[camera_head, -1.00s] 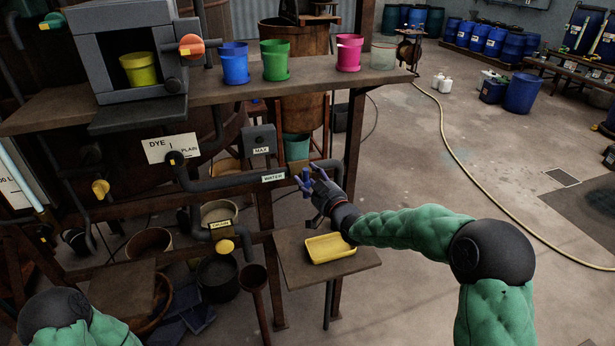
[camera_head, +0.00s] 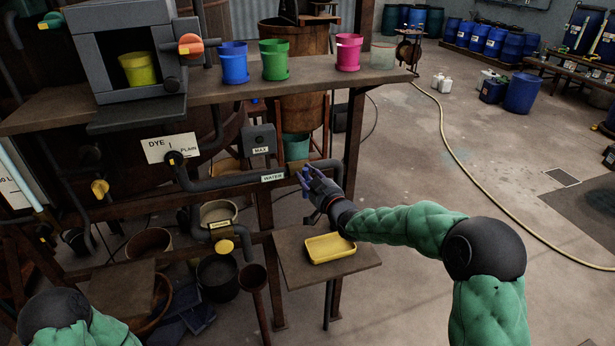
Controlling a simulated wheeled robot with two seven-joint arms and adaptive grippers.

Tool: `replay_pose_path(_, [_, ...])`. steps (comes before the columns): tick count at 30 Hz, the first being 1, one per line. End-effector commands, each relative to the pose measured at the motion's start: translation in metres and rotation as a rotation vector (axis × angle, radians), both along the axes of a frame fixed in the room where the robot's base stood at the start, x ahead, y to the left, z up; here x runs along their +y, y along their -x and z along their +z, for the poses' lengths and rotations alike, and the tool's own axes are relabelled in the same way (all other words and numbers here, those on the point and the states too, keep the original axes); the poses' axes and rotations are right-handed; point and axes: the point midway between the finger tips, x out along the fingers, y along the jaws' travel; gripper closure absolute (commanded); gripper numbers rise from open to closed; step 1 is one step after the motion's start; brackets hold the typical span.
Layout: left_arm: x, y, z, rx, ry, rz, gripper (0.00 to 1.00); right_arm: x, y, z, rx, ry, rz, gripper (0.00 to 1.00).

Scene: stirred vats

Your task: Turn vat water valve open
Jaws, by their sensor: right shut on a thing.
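The water pipe (camera_head: 235,182) runs across below the shelf and carries a white label reading WATER (camera_head: 272,177). Just right of that label is the water valve, whose blue handle (camera_head: 302,180) is mostly hidden by my fingers. My right gripper (camera_head: 308,181) is at the valve, shut on the handle, with the wrist coming in from the lower right. How far the handle is turned cannot be made out. My left gripper is out of view; only part of my left arm shows at the bottom left.
A small table (camera_head: 353,262) with a yellow tray (camera_head: 330,247) stands just below my right wrist. Above, the shelf (camera_head: 225,94) holds blue, green and pink cups. A yellow drain valve (camera_head: 224,246) is lower left. The floor at right is open, with a hose (camera_head: 446,140) across it.

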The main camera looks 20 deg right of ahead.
Motion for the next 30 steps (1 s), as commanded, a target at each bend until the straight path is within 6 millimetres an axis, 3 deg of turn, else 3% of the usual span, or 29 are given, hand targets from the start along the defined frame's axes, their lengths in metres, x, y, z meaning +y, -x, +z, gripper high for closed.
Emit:
replay_pose_path(17, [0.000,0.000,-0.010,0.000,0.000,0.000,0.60,0.004,0.000,0.001,-0.006,0.065,0.003,1.00])
replay_pose_path(30, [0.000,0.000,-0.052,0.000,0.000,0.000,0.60,0.013,0.001,-0.003,-0.019,0.365,0.004,1.00])
